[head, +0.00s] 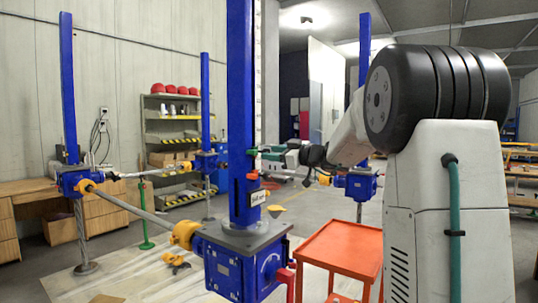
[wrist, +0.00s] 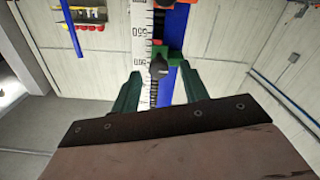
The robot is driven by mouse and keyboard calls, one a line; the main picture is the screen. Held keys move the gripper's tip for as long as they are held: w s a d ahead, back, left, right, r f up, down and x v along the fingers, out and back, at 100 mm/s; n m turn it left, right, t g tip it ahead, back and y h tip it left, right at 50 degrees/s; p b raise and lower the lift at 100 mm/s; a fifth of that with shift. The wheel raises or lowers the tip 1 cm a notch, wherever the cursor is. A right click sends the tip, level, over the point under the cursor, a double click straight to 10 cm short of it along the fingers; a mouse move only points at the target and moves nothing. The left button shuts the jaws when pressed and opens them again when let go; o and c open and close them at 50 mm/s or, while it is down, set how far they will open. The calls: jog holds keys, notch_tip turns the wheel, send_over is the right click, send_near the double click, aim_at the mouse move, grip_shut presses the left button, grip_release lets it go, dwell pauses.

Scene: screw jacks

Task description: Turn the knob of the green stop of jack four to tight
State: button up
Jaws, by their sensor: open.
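The nearest jack (head: 240,110) has a tall blue column and a small label I cannot read, so I cannot confirm it is jack four. Its green stop (head: 252,152) sits on the column above a red stop (head: 251,176). In the wrist view the green stop (wrist: 174,60) is straight ahead, with its dark knob (wrist: 158,70) pointing toward me. My gripper (head: 270,156) is at the column's right side, level with the green stop. Its two green fingers (wrist: 161,72) are open, one on each side of the knob, with visible gaps. The knob's tightness cannot be told.
A white scale (wrist: 139,50) with numbers runs along the column. An orange cart (head: 340,246) stands below my arm. Other blue jacks (head: 68,90) stand behind, linked by shafts with yellow couplings. A shelf (head: 172,125) and wooden desk (head: 25,200) are at the back left.

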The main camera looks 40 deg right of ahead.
jog(key=shift+w, duration=0.35)
